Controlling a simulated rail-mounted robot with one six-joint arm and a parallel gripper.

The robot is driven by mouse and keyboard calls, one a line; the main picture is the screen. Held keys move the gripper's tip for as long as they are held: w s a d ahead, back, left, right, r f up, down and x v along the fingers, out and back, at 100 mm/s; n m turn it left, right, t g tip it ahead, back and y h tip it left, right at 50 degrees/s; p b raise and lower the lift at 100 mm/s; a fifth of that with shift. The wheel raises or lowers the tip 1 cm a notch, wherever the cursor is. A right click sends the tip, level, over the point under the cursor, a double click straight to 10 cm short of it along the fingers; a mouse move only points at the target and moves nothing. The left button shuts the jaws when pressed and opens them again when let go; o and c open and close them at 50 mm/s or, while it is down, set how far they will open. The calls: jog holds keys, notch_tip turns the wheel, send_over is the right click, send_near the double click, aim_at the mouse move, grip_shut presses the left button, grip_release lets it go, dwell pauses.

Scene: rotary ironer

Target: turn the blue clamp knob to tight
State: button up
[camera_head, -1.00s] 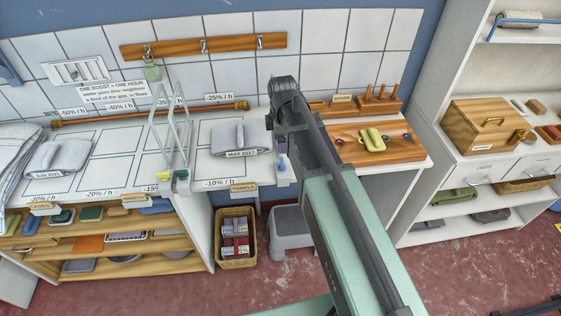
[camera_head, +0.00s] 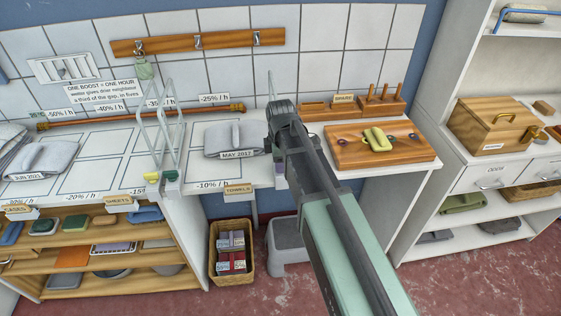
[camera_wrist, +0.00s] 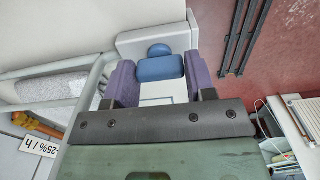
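A blue knob (camera_wrist: 160,68), a block with a rounded part behind it, shows in the wrist view between the two purple finger pads of my gripper (camera_wrist: 160,82). The pads are wide apart, one on each side of the knob. I cannot tell whether they touch it or whether it is still beyond the fingertips. The knob stands in front of a whitish part. In the head view my gripper (camera_head: 281,158) is at the right end of the white bench (camera_head: 208,186), and my own arm hides the knob there.
A grey folded cloth (camera_head: 233,139) labelled MAY 2017 lies left of my gripper. A wire frame (camera_head: 162,128) stands further left. A wooden board (camera_head: 350,150) with a yellow-green piece (camera_head: 377,139) is at the right. A wicker basket (camera_head: 231,260) and grey stool (camera_head: 286,238) stand below.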

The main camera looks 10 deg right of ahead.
jog(key=c, duration=0.4)
jog(key=shift+m, duration=0.5)
jog(key=m, duration=0.2)
jog(key=shift+m, duration=0.4)
jog(key=m, duration=0.4)
jog(key=shift+m, duration=0.3)
jog(key=m, duration=0.4)
jog(key=shift+m, duration=0.3)
jog(key=m, duration=0.4)
jog(key=shift+m, duration=0.4)
